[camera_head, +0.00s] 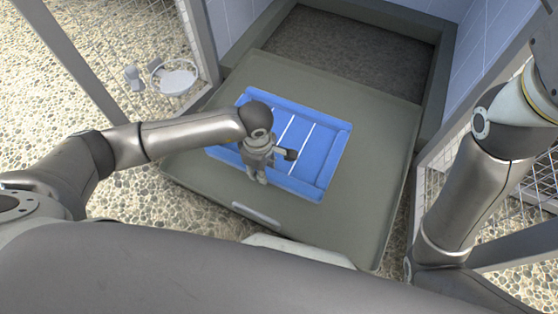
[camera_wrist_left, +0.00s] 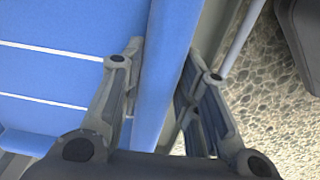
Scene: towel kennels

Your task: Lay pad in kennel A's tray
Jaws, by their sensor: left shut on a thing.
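The pad (camera_head: 318,157) is blue with white stripes and a raised rim. It lies over the middle of the pulled-out grey-green tray (camera_head: 378,160); whether it rests fully on the tray floor is hard to tell. My left gripper (camera_head: 258,178) is at the pad's front edge. In the left wrist view its fingers (camera_wrist_left: 160,58) straddle the pad's rim (camera_wrist_left: 168,65) and are shut on it. In the head view, my left forearm and wrist hide part of the pad's left side. My right arm shows at the right, but its gripper is out of view.
The tray has a handle slot (camera_head: 256,214) at its front. Behind it is the dark kennel opening (camera_head: 345,55) between tiled walls. A pale round bowl (camera_head: 176,78) is at the left on the pebbled floor. A mesh panel (camera_head: 515,185) stands at the right.

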